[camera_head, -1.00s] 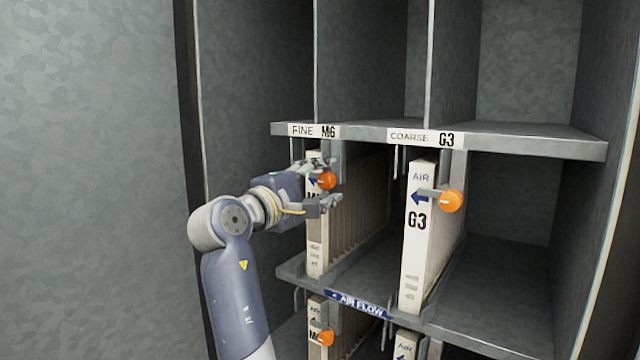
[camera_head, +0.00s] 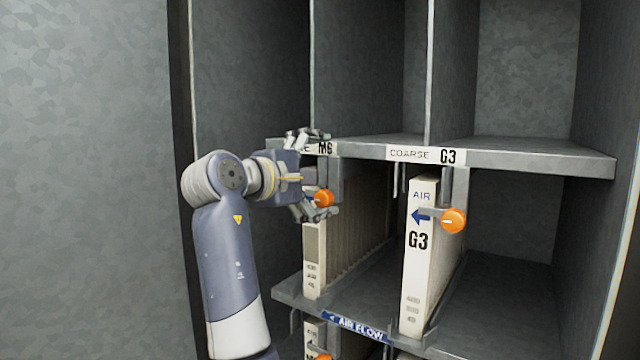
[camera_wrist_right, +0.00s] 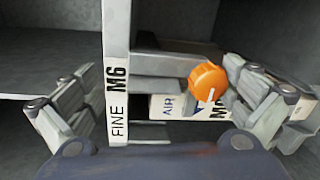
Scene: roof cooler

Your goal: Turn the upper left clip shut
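The upper left clip is an orange knob (camera_head: 324,198) with a grey bar, at the front of the upper left filter (camera_head: 314,245) marked M6. It also shows in the right wrist view (camera_wrist_right: 209,82), nearer the finger at right. My right gripper (camera_head: 325,173) is open, one finger above the knob by the shelf-edge label and the other just below the knob. The knob lies between the fingers, and I see no grip on it. Part of the clip's bar and the filter's top are hidden by my gripper. My left gripper is not in view.
The upper right filter (camera_head: 418,258) marked G3 has its own orange knob (camera_head: 453,221). A metal shelf edge (camera_head: 540,163) with FINE and COARSE labels runs just above. An AIR FLOW shelf (camera_head: 460,345) lies below. The bay right of the G3 filter is empty.

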